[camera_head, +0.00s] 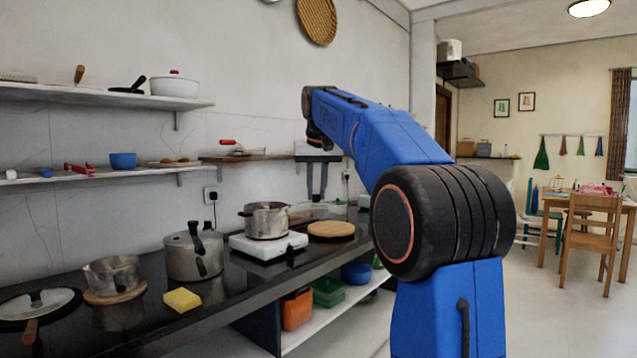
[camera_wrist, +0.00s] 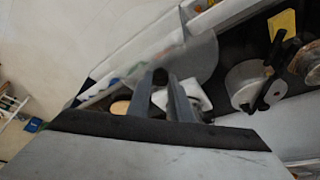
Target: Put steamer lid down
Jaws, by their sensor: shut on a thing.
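My gripper (camera_head: 317,194) points down above the counter, behind the pot and wooden board as pictured. It is shut on the steamer lid, a clear glass disc that shows faintly below the fingers (camera_head: 312,207). In the wrist view the lid (camera_wrist: 198,58) is a translucent grey disc at the tips of my gripper (camera_wrist: 164,78). A steel pot (camera_head: 265,221) stands open on a white stove (camera_head: 268,246). The stove also shows in the wrist view (camera_wrist: 197,97), partly behind the fingers. I cannot tell the lid's exact height.
A round wooden board (camera_head: 331,230) lies right of the stove, bare. Wall shelves (camera_head: 110,95) hang above.

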